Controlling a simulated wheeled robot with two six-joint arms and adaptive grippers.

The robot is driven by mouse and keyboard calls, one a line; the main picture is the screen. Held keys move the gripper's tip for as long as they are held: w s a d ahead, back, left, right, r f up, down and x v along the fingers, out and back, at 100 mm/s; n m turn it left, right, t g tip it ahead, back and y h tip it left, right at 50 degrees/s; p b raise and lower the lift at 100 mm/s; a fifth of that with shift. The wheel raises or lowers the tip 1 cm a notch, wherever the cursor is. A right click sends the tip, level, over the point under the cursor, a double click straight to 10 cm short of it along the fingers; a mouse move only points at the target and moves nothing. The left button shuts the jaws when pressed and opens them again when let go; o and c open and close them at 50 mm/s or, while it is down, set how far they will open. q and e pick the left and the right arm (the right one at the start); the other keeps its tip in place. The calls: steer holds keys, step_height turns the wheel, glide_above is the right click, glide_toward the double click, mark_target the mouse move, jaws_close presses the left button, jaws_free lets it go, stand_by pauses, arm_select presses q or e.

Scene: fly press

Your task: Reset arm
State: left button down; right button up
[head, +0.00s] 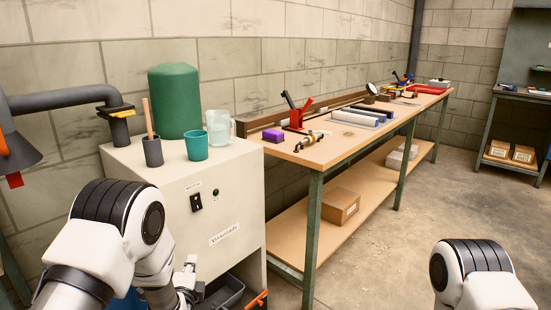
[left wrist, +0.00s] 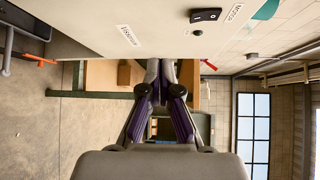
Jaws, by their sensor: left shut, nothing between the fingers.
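My left arm comes in from the left in the head view, in front of a pale cabinet (head: 180,212). My left gripper (head: 190,274) is small and partly hidden there, low by the cabinet's front. In the left wrist view the gripper (left wrist: 166,72) has its two purple-padded fingers together at the tips, with nothing between them. The cabinet face (left wrist: 165,28) fills the top of that view, with a black switch (left wrist: 205,15) and a printed label. My right arm shows only as a white and black link at the lower right of the head view; its gripper is out of view.
On the cabinet stand a green cylinder (head: 175,100), a teal cup (head: 196,145), a clear jug (head: 219,128) and a dark pot (head: 153,152). A dark curved pipe (head: 70,98) reaches over from the left.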

arm_select(q)
steer(key=s+a+f+n+g, duration=0.2)
steer(key=s+f+g, duration=0.3)
steer(key=s+f, duration=0.65)
steer(key=s+d+f+n+g+h, duration=0.1)
steer(key=s+f+n+g, duration=0.4)
steer(key=s, duration=0.6)
steer(key=s+f+n+g+h, duration=0.1)
steer(key=s+f+n+g, duration=0.3)
steer(key=s+f, duration=0.6)
steer(key=s+d+r+n+g, duration=0.1)
steer(key=s+r+n+g, duration=0.2)
steer(key=s+n, duration=0.45)
step_height(320, 180, up, 16)
steer(key=s+p, duration=0.1)
steer(key=p, duration=1.4)
steer(key=shift+s+f+m+p, duration=0.2)
steer(key=shift+m+p, duration=0.15)
steer(key=shift+p, duration=0.05)
